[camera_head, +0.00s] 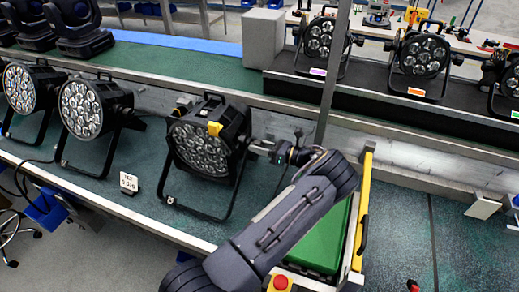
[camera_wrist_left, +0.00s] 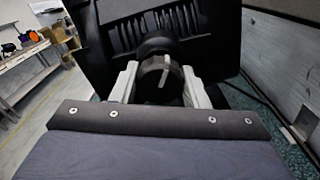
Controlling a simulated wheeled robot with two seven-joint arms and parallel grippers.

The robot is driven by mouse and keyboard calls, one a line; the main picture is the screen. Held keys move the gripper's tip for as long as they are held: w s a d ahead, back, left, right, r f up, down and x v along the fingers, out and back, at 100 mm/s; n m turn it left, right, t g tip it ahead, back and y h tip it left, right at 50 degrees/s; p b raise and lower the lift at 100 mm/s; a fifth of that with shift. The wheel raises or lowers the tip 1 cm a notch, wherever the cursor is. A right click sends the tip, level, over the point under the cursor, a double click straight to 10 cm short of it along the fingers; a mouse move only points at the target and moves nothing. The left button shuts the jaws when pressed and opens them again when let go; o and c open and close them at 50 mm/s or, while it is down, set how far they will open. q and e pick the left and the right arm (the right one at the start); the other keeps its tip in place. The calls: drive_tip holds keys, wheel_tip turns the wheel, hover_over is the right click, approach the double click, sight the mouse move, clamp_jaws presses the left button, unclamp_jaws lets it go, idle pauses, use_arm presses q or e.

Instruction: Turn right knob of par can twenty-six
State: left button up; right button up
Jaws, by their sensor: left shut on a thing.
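A black par can (camera_head: 207,143) with a round face of several lenses stands on its bracket at the middle of the green bench in the head view. No number on it is readable. My left gripper (camera_head: 257,147) reaches its right side and is shut on the right knob. In the left wrist view, the grey fingers of my left gripper (camera_wrist_left: 159,83) stand on either side of the round black right knob (camera_wrist_left: 154,66), against the par can's finned black housing (camera_wrist_left: 108,45). In the head view the knob is mostly hidden by the fingers. My right gripper is not in view.
Two more par cans (camera_head: 84,108) stand to the left. A small white card (camera_head: 129,182) stands in front. Beside my forearm are a green box (camera_head: 318,240) and a yellow bar (camera_head: 362,210). More par cans (camera_head: 421,55) stand on the rear belt. The bench at right is mostly clear.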

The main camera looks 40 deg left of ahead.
use_arm(q)
drive_tip(key=m, duration=0.4)
drive_tip(key=shift+m+b, duration=0.3)
drive_tip(key=shift+m, duration=0.1)
drive_tip(key=m, duration=0.5)
drive_tip(key=shift+m, duration=0.3)
drive_tip(key=o, duration=1)
drive_tip(key=b+v, duration=0.2)
drive_tip(key=v, duration=0.6)
